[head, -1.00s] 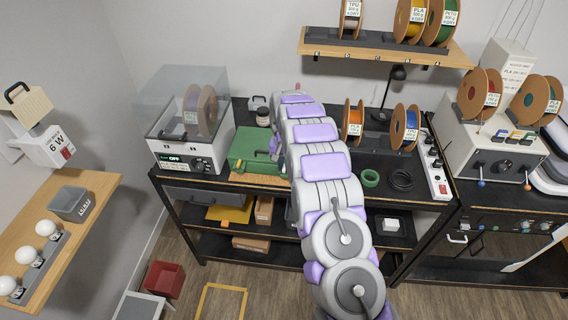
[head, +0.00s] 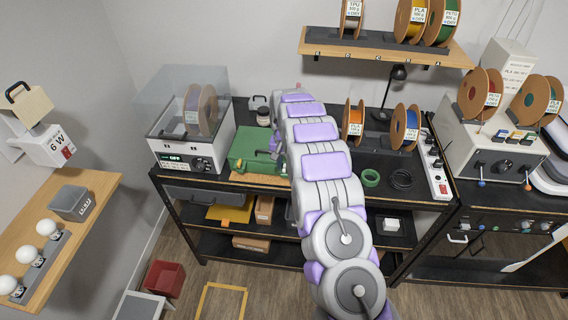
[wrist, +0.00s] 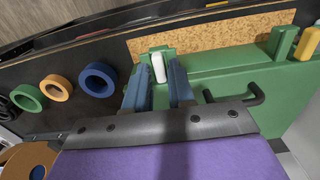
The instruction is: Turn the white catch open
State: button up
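The white catch (wrist: 158,67) is a small rounded bar on a green block at the edge of the green case (wrist: 225,72). In the wrist view my gripper (wrist: 156,72) is open, with one blue-grey finger on each side of the catch. A gap shows between the catch and both fingers; how deep the fingertips reach is hard to tell. In the head view the green case (head: 252,150) sits on the black bench, left of my arm. The catch is hidden there behind my arm and gripper.
A dark bent handle (wrist: 240,97) lies just right of my fingers, and a yellow catch-like piece (wrist: 307,43) is at the case's far end. Green, orange and blue rings (wrist: 98,80) lie to the left. A dryer box (head: 188,145) stands left of the case.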

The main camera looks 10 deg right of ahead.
aim_at(284, 166)
notch_tip(284, 166, up, 17)
dwell(0.4)
jog(key=shift+f, duration=0.1)
jog(key=s+r+n+g+b, duration=0.1)
jog(key=s+r+b, duration=0.15)
jog(key=s, duration=1.05)
jog(key=s+r+n+b, duration=0.15)
jog(key=s+r, duration=0.25)
jog(key=s, duration=0.9)
jog(key=s+f+b, duration=0.2)
jog(key=s+f, duration=0.2)
jog(key=s, duration=0.9)
jog(key=s+f+n+b, duration=0.1)
jog(key=s+f, duration=0.4)
jog(key=s, duration=0.8)
jog(key=shift+s+g+b, duration=0.35)
jog(key=shift+g+b, duration=0.05)
